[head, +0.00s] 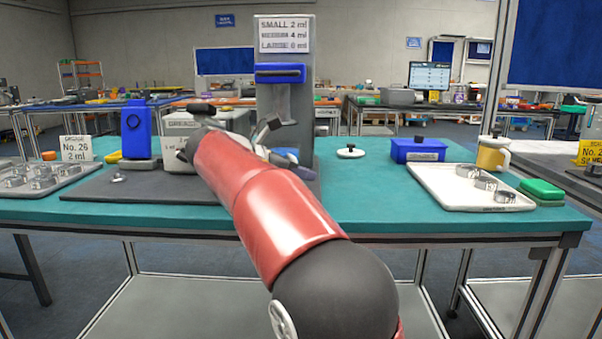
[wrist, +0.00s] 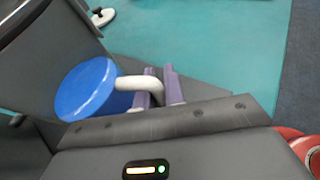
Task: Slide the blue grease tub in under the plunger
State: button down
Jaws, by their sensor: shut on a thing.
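The blue grease tub (wrist: 84,90) shows in the wrist view as a round blue shape with a white handle (wrist: 138,83). My gripper (wrist: 160,87) has its purple fingers shut on that handle. The tub is over the grey surface of the press; whether it touches is unclear. In the head view my arm hides most of the tub and gripper. The grey press column (head: 284,110) stands behind my arm, with a blue block (head: 279,73) at its upper front and a volume sign (head: 284,34) on top. I cannot make out the plunger's tip over the tub.
A blue dispenser (head: 136,130) and a metal tray (head: 40,176) stand at left. A white knobbed lid (head: 350,152), a blue box (head: 418,150), a white tray (head: 440,187) with rings, and a yellow mug (head: 492,154) stand at right.

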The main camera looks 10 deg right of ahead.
dwell(0.3)
jog(key=c, duration=1.4)
grip_release()
jog(key=shift+a, duration=0.1)
